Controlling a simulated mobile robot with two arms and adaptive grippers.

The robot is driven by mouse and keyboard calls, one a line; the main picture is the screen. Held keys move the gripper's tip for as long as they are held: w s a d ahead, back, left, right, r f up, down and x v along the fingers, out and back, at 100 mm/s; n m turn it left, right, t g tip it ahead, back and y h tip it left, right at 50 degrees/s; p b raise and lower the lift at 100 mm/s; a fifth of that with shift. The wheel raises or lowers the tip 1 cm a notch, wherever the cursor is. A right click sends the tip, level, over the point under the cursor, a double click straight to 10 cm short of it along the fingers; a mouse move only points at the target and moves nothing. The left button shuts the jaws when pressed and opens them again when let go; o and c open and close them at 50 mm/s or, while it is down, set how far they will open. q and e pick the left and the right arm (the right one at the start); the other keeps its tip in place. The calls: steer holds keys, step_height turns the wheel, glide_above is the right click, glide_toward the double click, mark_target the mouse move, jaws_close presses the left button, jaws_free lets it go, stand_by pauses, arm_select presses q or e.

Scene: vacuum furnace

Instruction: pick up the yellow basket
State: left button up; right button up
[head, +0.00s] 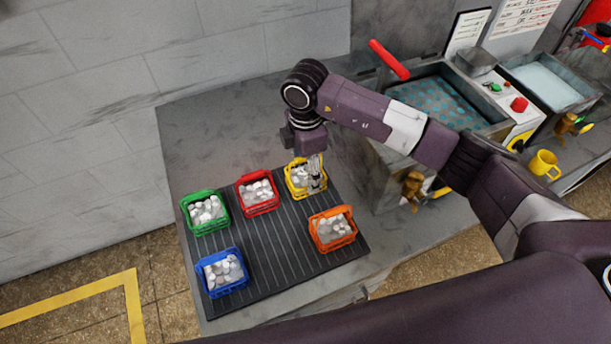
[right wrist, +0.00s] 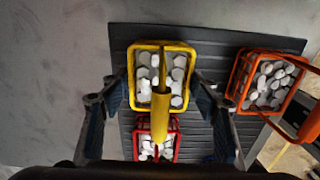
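The yellow basket (head: 292,182) holds several white round pieces and stands at the back right of the black ribbed mat (head: 282,243). My right gripper (head: 316,184) is directly over it, pointing down, and hides part of it. In the right wrist view, the fingers of my right gripper (right wrist: 160,92) are spread wide, one on each side of the yellow basket (right wrist: 136,82) and its raised handle. Gaps show between the fingers and the handle. Whether the fingertips touch the basket's walls is unclear. My left gripper is not in view.
The red basket (head: 259,208) stands close to the left of the yellow one, then the green basket (head: 195,227). The orange basket (head: 347,246) and blue basket (head: 226,290) are nearer the front. A grey machine (head: 366,182) stands right of the mat. A yellow mug (head: 543,164) is far right.

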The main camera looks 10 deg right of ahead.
steer(key=c, duration=1)
steer(key=shift+w+r, duration=0.1)
steer(key=shift+r, duration=0.1)
